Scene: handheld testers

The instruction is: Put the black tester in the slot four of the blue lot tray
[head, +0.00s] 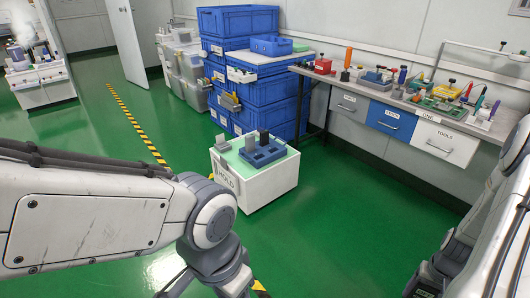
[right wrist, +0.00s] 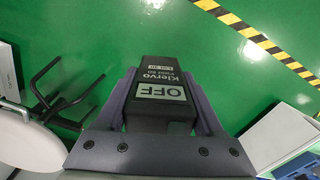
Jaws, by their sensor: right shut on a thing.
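My right gripper (right wrist: 162,98) is shut on a black tester (right wrist: 162,68) in the right wrist view. The tester is held up above the green floor. In the head view a blue tray (head: 271,156) with slots sits on a low white cart, with a dark tester (head: 264,137) and a light grey tester (head: 250,145) standing at it. Slot numbers are too small to read. My left arm crosses the foreground, but its fingers are out of frame. The right arm shows at the right edge.
A workbench (head: 400,90) with tools runs along the right wall. Yellow-black tape (right wrist: 262,40) marks the floor.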

